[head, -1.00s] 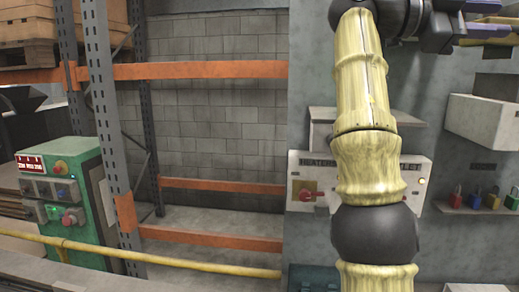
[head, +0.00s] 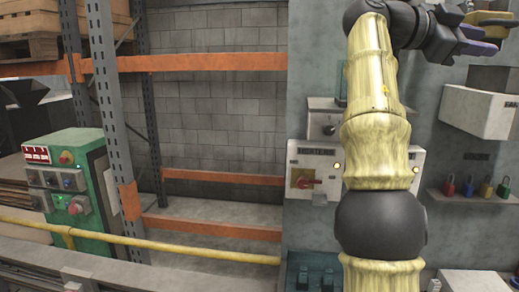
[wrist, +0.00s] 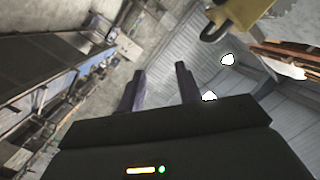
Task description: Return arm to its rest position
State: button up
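My arm (head: 376,140), in a yellow sleeve with dark joints, rises in the right half of the head view and bends to the right at the top. My gripper (head: 490,42) is at the upper right of that view, pointing right, in front of the grey wall. In the wrist view my gripper (wrist: 160,70) shows two dark purple fingers that stand apart. Nothing is between them.
A grey panel with a red switch (head: 305,182) is behind my arm. A pale box (head: 478,112) and a shelf of coloured padlocks (head: 468,187) are at right. A green control cabinet (head: 75,180), orange rack and yellow rail (head: 150,244) are at left. A yellow hooked object (wrist: 238,14) shows in the wrist view.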

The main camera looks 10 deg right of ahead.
jog(key=w+d+f+n+t+y, duration=0.1)
jog(key=w+f+n+t+y, duration=0.15)
jog(key=w+f+n, duration=0.5)
jog(key=w+f+n+t+y, duration=0.2)
jog(key=w+f+n+t, duration=0.15)
jog(key=f, duration=0.65)
jog(key=w+a+f+n+t+y, duration=0.1)
jog(key=w+a+f+n+y, duration=0.2)
jog(key=f, duration=0.4)
jog(key=w+a+f+n+y, duration=0.1)
jog(key=a+f+n, duration=0.25)
jog(key=f, duration=0.45)
jog(key=s+a+f+n+y, duration=0.3)
jog(key=a+f, duration=0.4)
jog(key=f, duration=0.1)
jog(key=s+a+f+n+y, duration=0.2)
jog(key=a+f+n, duration=0.1)
jog(key=a+f, duration=0.45)
jog(key=s+a+f+n+g+y, duration=0.1)
jog(key=s+a+f+n+y, duration=0.2)
jog(key=s+a+f, duration=0.8)
jog(key=s+f+n, duration=0.1)
jog(key=s+f, duration=0.1)
jog(key=s, duration=0.2)
jog(key=shift+f+g, duration=0.25)
jog(key=shift+g, duration=0.15)
jog(key=shift+s+d, duration=0.1)
